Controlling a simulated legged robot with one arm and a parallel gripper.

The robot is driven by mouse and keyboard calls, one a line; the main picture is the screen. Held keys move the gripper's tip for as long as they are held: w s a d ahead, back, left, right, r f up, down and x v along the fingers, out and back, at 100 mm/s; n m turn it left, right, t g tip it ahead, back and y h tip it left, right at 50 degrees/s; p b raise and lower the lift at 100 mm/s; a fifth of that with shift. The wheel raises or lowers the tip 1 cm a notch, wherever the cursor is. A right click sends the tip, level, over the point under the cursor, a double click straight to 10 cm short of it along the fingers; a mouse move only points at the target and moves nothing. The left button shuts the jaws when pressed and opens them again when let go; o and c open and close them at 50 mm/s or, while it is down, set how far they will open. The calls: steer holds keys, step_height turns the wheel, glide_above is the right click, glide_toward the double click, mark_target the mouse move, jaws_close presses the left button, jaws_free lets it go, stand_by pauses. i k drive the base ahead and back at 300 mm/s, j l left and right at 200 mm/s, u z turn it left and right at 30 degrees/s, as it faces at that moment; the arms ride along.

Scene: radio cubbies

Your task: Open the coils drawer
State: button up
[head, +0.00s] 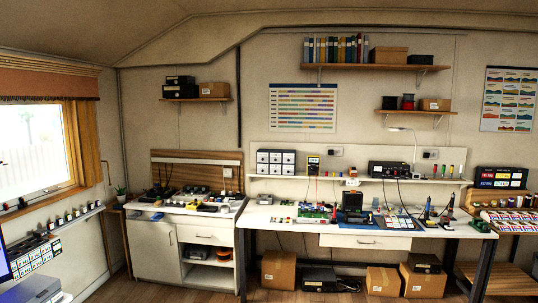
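No drawer label is readable, so I cannot tell which drawer is the coils drawer. A small white unit of several dark-framed drawers (276,162) stands on the shelf above the workbench, and its fronts look shut. A wide white drawer (365,242) with a handle sits under the workbench top and looks shut. Another white drawer (207,236) sits in the left cabinet, above open cubbies, and looks shut. My gripper is not in view.
The white workbench (280,222) holds circuit boards, tools and instruments. Cardboard boxes (278,270) and dark equipment (320,280) stand on the floor under it. A white cabinet door (156,250) is at left. A grey device (38,290) fills the lower left corner.

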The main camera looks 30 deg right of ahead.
mark_target(274, 157)
steer(key=i+l+z, duration=0.15)
steer(key=i+l, duration=0.25)
steer(key=i+l+z, duration=0.1)
steer(key=i+l, duration=0.25)
steer(key=i, duration=0.2)
steer(key=i+l+z, duration=0.15)
steer(key=i+l, duration=0.2)
steer(key=i, duration=0.15)
steer(key=i+l+z, duration=0.15)
steer(key=i, duration=0.35)
steer(key=i+l+z, duration=0.1)
steer(key=i+l, duration=0.2)
steer(key=i, duration=0.2)
